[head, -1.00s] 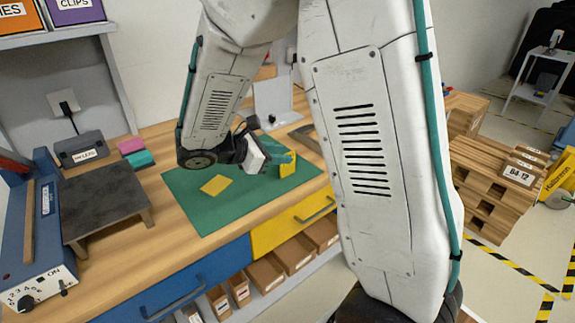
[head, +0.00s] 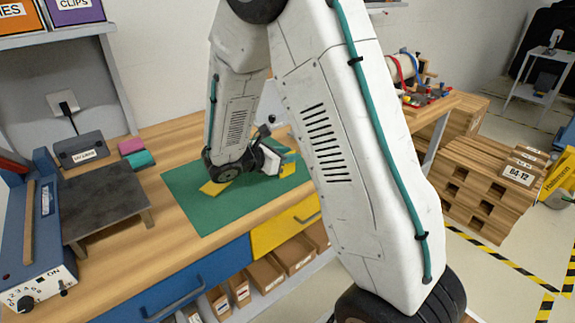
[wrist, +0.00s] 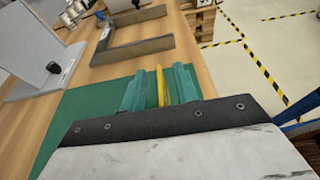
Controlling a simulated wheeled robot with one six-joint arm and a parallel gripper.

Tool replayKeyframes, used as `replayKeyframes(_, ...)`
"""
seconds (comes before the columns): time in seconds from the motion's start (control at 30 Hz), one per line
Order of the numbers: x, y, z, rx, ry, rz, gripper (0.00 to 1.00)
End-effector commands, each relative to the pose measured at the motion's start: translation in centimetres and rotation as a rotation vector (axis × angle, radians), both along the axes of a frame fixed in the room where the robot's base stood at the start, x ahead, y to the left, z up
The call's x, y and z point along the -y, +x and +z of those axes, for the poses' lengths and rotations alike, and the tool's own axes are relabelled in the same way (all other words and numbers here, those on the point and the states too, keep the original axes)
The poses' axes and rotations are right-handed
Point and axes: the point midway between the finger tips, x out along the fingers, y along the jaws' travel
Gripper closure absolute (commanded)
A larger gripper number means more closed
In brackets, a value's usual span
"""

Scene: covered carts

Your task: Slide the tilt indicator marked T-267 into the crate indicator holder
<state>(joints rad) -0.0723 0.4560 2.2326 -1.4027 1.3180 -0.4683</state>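My gripper (wrist: 161,90) has two teal fingers, one on each side of a thin yellow piece (wrist: 161,85) seen edge-on. A gap shows between the left finger and the piece; the right finger is close to it. In the head view the yellow piece (head: 290,170) is at the gripper's end over the right part of the green mat (head: 205,215), partly hidden by my wrist. No T-267 mark is legible, so I cannot tell whether this is the tilt indicator. I cannot identify the crate indicator holder.
A dark raised plate (head: 105,195) and a blue box with a dial (head: 40,270) stand at the left. A grey angled bracket (wrist: 135,48) lies beyond the mat. Crates (head: 490,185) are stacked at the right. The mat's front left is clear.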

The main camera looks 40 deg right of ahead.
Motion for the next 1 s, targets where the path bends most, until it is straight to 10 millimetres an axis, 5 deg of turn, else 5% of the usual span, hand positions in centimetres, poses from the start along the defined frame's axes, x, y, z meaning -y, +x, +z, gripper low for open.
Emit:
replayKeyframes(0.17, 0.0, 0.0, 0.0, 0.0, 0.0, 0.0, 0.73)
replayKeyframes(0.27, 0.0, 0.0, 0.0, 0.0, 0.0, 0.0, 1.0)
replayKeyframes(0.73, -0.1, 0.0, 0.3, 0.0, 0.0, 0.0, 1.0)
replayKeyframes(1.0, -0.2, 0.0, 2.1, 0.002, -0.001, 0.002, 1.0)
